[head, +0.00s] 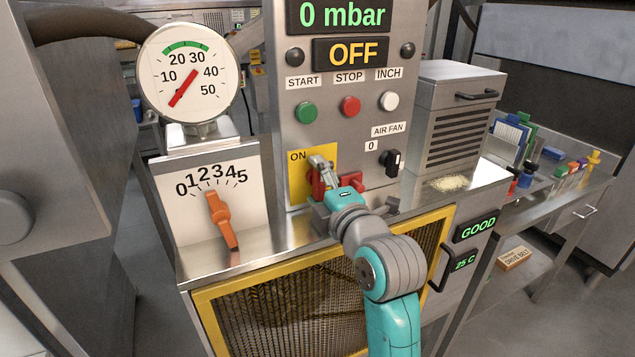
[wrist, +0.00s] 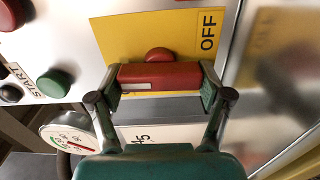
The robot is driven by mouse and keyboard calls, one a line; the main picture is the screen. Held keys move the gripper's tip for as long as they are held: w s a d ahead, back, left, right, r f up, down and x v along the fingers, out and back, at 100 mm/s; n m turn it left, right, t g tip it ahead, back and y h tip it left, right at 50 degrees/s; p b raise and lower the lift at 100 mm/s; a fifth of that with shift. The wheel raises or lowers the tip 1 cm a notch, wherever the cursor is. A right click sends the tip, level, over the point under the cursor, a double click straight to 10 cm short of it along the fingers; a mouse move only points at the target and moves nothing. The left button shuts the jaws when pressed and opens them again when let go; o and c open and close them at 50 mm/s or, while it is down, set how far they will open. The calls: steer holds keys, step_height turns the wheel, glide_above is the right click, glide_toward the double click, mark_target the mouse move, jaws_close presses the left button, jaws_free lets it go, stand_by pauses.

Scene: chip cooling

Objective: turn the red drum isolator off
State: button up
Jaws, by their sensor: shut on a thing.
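The red drum isolator (head: 317,186) sits on a yellow plate (head: 298,188) low on the grey control panel, marked ON at its upper left. In the wrist view its red handle (wrist: 160,77) lies level across the picture in front of the yellow plate (wrist: 125,32), with a rounded red part behind it. The OFF mark (wrist: 208,30) shows at the plate's right end. My gripper (head: 333,183) is at the isolator; in the wrist view its fingers (wrist: 160,92) are closed against both ends of the handle. My gripper partly hides the isolator in the head view.
A black air fan knob (head: 391,161) is just right of my gripper. START (head: 306,112), STOP and INCH buttons are above. An orange lever (head: 222,220) and round gauge (head: 188,75) stand left. The display (head: 350,54) reads OFF. A yellow-framed mesh guard is below.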

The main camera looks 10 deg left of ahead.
steer(key=shift+f+n, duration=0.1)
steer(key=shift+n, duration=0.2)
stand_by(0.4)
steer(key=o, duration=1.1)
steer(key=v, duration=1.2)
